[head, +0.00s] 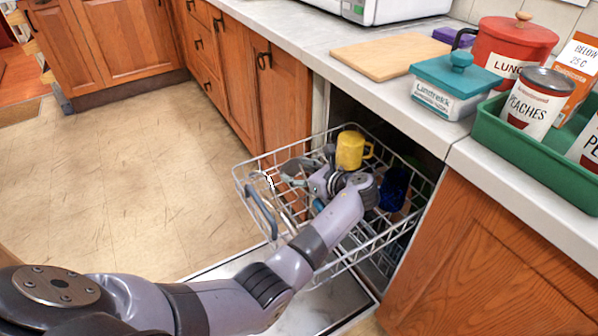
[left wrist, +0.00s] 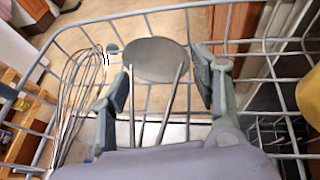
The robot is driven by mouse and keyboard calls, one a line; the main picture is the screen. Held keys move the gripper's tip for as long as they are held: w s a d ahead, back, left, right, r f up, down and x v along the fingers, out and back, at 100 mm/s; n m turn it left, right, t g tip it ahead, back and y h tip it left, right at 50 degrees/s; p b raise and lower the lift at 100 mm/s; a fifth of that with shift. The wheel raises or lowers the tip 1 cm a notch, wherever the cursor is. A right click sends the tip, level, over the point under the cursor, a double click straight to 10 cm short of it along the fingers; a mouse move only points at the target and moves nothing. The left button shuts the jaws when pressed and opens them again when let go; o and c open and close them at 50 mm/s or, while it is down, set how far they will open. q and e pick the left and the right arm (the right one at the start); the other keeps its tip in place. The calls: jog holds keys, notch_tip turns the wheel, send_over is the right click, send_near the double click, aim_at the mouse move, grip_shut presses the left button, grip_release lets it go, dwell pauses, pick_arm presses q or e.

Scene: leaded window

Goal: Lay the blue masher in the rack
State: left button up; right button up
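A masher with a round grey plate and two thin rods (left wrist: 154,60) lies in the wire rack (left wrist: 180,8) in the left wrist view. Its plate also shows in the head view (head: 297,166). Its handle end is hidden below my gripper, so I cannot confirm its blue colour. My left gripper (left wrist: 160,70) is open over the masher, one finger on each side of the rods, with gaps between. In the head view my left gripper (head: 320,182) is low in the pulled-out dishwasher rack (head: 340,268). My right gripper is not in view.
A whisk (left wrist: 80,75) lies left of the masher. A yellow mug (head: 350,150) and a dark blue item (head: 394,188) stand in the rack near my left wrist. The floor (head: 120,170) at left is clear.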

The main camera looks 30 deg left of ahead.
pick_arm(q)
jog(key=o, duration=0.3)
jog(key=shift+o, duration=0.2)
jog(key=shift+r, duration=0.2)
jog(key=p+v, duration=0.2)
jog(key=v, duration=0.5)
jog(key=shift+d, duration=0.25)
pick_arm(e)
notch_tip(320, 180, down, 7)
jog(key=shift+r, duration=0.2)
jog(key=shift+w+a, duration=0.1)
